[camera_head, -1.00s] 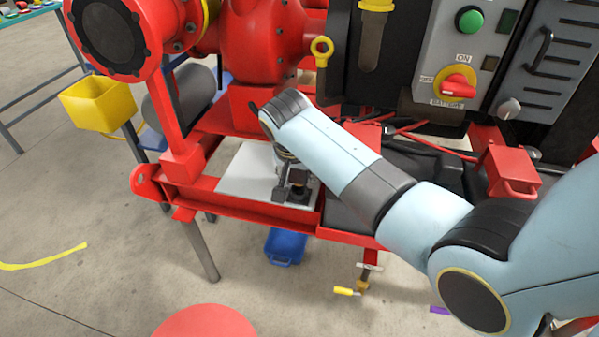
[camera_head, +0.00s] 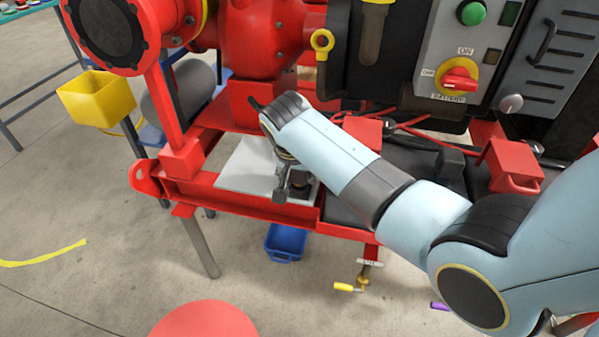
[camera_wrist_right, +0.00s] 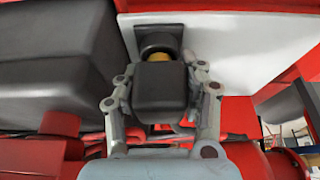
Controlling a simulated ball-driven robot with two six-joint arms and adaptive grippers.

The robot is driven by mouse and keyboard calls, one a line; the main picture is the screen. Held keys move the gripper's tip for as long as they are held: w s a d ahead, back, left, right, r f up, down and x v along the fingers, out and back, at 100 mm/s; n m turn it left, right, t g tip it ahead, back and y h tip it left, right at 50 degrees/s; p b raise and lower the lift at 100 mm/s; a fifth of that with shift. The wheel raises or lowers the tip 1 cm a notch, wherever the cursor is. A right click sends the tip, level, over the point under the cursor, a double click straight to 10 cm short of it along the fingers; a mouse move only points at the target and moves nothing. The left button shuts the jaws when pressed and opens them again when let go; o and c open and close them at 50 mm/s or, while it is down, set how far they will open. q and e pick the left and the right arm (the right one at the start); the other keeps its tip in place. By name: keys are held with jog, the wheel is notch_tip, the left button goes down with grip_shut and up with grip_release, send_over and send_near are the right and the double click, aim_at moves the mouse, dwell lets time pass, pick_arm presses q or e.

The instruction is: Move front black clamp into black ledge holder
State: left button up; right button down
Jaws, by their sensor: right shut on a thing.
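My right gripper (camera_head: 288,187) reaches down over the white plate on the red skid frame. In the right wrist view the right gripper (camera_wrist_right: 163,90) has its two grey fingers on either side of a dark block, the black clamp (camera_wrist_right: 160,92), and is shut on it. Just beyond the block, a dark square holder (camera_wrist_right: 151,27) with a round part lies against the white plate, with a yellow piece between. I cannot tell whether the clamp is seated or only close to it. In the head view the arm and fingers hide most of this. My left gripper is not in view.
The white plate (camera_head: 245,170) sits inside the red frame (camera_head: 240,206). The red pump body (camera_head: 262,45) and grey control panel (camera_head: 468,60) stand behind. A blue bin (camera_head: 285,242) and a yellow-handled clamp (camera_head: 347,287) are below the front edge. A yellow bin (camera_head: 97,99) is at left.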

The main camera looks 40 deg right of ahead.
jog(key=shift+f+b, duration=0.4)
jog(key=shift+f, duration=0.4)
jog(key=c, duration=0.7)
grip_release()
jog(key=v, duration=1.2)
jog(key=shift+s+f, duration=0.1)
